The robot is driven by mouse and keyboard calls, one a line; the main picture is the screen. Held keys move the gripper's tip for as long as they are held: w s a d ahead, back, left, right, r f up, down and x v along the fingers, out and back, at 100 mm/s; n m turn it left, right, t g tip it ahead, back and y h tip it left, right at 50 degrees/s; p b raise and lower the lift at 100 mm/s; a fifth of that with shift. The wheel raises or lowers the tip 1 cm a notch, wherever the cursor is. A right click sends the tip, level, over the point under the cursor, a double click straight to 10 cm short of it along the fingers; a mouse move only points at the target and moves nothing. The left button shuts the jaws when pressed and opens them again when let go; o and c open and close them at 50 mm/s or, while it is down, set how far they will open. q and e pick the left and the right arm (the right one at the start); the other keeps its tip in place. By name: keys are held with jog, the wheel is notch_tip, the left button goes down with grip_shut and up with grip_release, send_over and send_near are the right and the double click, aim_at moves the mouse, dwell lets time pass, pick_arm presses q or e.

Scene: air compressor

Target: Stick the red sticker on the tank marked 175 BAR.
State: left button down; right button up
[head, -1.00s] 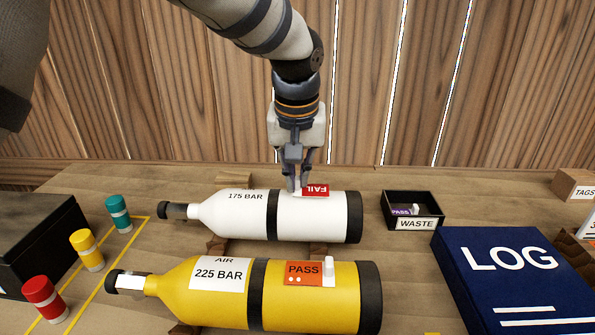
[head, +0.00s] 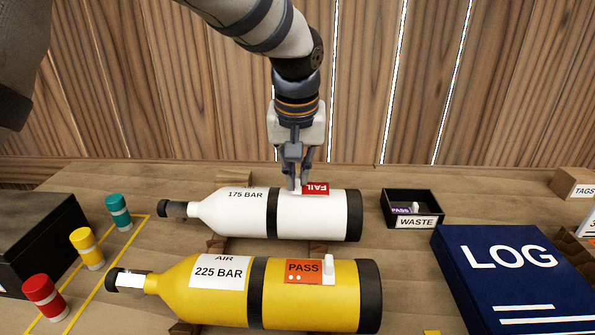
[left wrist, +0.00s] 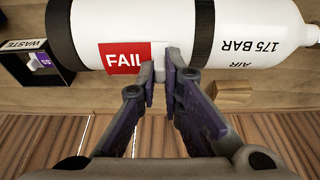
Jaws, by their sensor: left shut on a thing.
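The white tank marked 175 BAR (head: 230,212) lies on its side at the back of the bench, and also fills the top of the left wrist view (left wrist: 200,28). The red FAIL sticker (head: 316,188) is at the tank's upper surface, right of its black band. In the left wrist view the sticker (left wrist: 122,58) looks flat against the white wall; any small gap cannot be told. My left gripper (head: 297,187) points down there, shut on the sticker's white tab (left wrist: 159,68). My right gripper is not in view.
A yellow tank (head: 225,300) marked 225 BAR, with an orange PASS sticker (head: 303,271), lies in front. The black WASTE box (head: 418,223) holds a purple PASS sticker (head: 402,210). A blue LOG book (head: 510,275) lies right. Red, yellow and teal cylinders stand left.

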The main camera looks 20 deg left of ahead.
pick_arm(q)
jog(key=shift+f, duration=0.7)
dwell(0.7)
jog(key=c, duration=1.7)
grip_release()
jog(key=shift+o, duration=0.2)
jog(key=shift+r, duration=0.1)
